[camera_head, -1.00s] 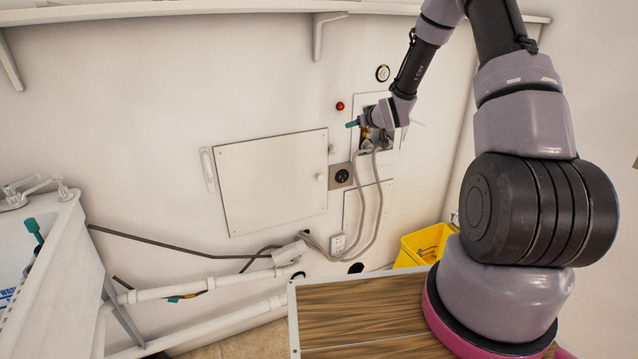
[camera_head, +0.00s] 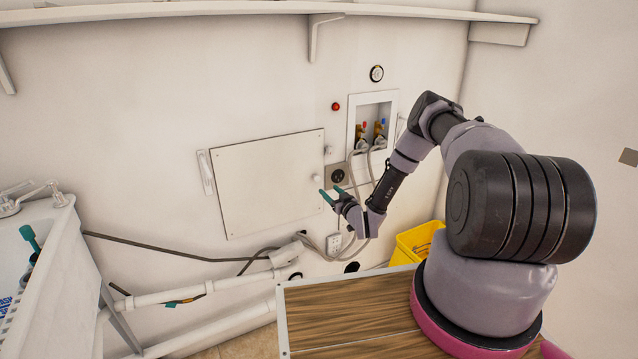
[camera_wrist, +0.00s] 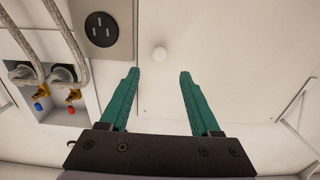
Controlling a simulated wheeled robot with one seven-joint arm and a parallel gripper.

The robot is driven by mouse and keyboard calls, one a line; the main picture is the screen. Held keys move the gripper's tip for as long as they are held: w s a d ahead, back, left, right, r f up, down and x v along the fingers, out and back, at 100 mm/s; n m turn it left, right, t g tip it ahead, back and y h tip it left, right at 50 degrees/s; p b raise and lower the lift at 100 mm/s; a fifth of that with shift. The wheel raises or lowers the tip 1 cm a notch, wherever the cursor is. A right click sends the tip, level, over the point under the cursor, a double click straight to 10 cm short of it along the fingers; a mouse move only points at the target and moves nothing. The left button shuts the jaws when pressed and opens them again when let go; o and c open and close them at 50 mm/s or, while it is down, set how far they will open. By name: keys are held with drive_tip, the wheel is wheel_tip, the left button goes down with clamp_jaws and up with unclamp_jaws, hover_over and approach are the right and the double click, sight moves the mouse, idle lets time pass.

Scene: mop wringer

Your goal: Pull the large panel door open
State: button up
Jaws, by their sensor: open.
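The large panel door (camera_head: 268,187) is a flat white square panel on the wall, and it looks shut. Its small round white knob (camera_head: 321,177) is near its right edge. In the wrist view the knob (camera_wrist: 159,53) shows just beyond the fingertips, between their lines. My gripper (camera_head: 328,197) has teal fingers and is just below and right of the knob in the head view. In the wrist view my gripper (camera_wrist: 160,75) is open with nothing between the fingers. It appears apart from the knob.
A black outlet (camera_head: 338,176) and a recessed valve box (camera_head: 371,125) with grey hoses are right of the panel. A white sink (camera_head: 45,270) stands at left. A yellow bucket (camera_head: 405,250) is on the right. White pipes (camera_head: 190,291) run below the panel.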

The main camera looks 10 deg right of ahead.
sight(318, 179)
drive_tip(key=x, duration=0.9)
clamp_jaws()
idle(1.2)
